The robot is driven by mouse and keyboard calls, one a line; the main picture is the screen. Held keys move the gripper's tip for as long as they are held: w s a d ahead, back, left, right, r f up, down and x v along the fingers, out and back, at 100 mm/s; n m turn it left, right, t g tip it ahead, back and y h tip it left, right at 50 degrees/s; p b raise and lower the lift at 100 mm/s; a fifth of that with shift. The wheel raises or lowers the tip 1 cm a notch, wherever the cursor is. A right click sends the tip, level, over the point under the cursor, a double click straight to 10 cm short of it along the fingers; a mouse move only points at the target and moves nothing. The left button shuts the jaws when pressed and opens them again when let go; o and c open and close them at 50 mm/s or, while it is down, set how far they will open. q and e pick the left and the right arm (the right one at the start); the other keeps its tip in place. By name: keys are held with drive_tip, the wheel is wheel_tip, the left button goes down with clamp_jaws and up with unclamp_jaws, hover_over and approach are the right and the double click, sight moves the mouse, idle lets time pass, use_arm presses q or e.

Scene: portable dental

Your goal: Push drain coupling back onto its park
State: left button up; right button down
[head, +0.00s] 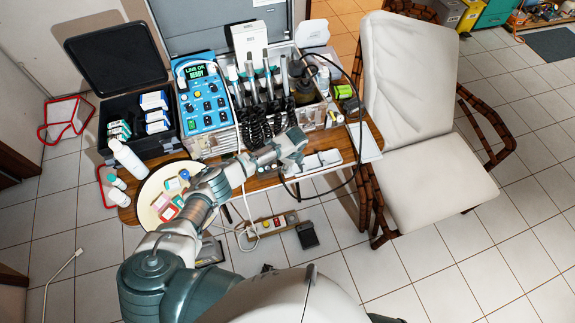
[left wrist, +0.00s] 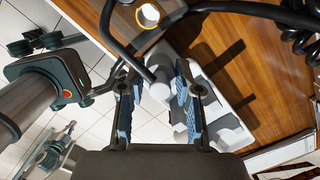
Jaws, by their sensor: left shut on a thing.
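My left gripper (head: 297,142) is over the front right of the wooden table, beside a white tray (head: 322,161). In the left wrist view its two fingers (left wrist: 157,82) stand on either side of a pale grey cylindrical piece (left wrist: 160,70), apparently the drain coupling, and are shut on it. A black hose (head: 356,128) loops from the case past the gripper; it also shows in the left wrist view (left wrist: 112,38). The white tray (left wrist: 226,122) lies close beyond the fingers. The park cannot be told apart clearly, and the coupling's seating is hidden. My right gripper is in neither view.
Behind the gripper stand black coiled cords (head: 256,127) and upright handpieces (head: 262,82). A blue control unit (head: 205,98) is to their left. A round cream tray (head: 152,200) holds small items at front left. A white chair (head: 410,85) stands close on the right.

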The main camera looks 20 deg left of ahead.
sight(291, 172)
use_arm(q)
drive_tip(key=shift+f, duration=0.1)
drive_tip(key=o, duration=1.1)
drive_tip(key=r, duration=0.4)
drive_tip(key=d+r, duration=0.1)
drive_tip(key=r, duration=0.6)
drive_tip(key=shift+s+d+r, duration=0.15)
drive_tip(key=shift+d+r, duration=0.2)
